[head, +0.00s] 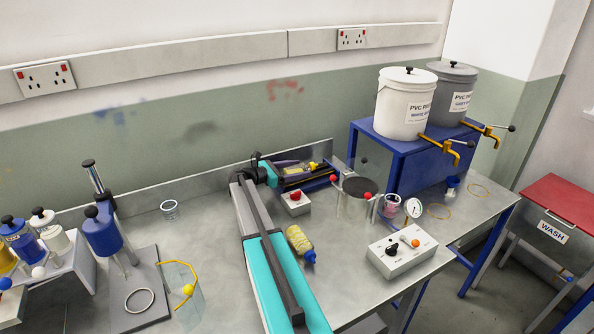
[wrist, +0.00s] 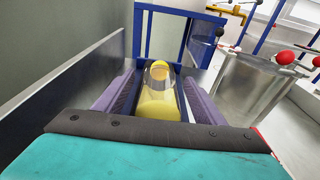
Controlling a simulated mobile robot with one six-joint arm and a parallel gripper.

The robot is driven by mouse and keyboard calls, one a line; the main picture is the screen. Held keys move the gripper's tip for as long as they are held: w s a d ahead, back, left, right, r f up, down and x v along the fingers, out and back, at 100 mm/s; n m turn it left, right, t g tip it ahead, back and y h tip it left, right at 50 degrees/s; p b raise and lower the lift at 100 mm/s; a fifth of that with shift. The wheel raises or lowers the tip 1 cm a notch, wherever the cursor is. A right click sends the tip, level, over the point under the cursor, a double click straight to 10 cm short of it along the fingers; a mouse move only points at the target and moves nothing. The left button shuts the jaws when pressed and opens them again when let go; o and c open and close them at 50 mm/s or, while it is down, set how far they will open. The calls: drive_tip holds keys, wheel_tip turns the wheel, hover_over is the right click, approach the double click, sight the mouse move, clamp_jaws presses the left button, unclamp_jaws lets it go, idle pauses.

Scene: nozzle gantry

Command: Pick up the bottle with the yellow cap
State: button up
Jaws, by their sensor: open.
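The bottle with the yellow cap (head: 296,170) lies on its side near the back wall, by a dark blue frame. It is clear with yellow contents, and its yellow cap points away from my wrist. In the wrist view the bottle (wrist: 158,103) lies lengthwise between the purple fingers of my gripper (wrist: 160,82). My gripper (head: 306,171) is open, with one finger on each side of the bottle. I cannot tell whether either finger touches it. The near end of the bottle is hidden by my gripper's body in the wrist view.
A second yellow bottle (head: 299,241) with a blue cap lies on the metal bench. A red-button box (head: 295,203), a metal pot (head: 355,205) and a control box (head: 400,252) stand nearby. The blue frame (wrist: 180,28) rises beyond the cap. Open bench lies left of my arm.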

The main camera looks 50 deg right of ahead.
sight(298, 165)
idle(0.5)
drive_tip(key=c, duration=1.2)
drive_tip(key=shift+r, duration=0.1)
drive_tip(key=shift+r+b, duration=1.2)
drive_tip(key=shift+r, duration=3.75)
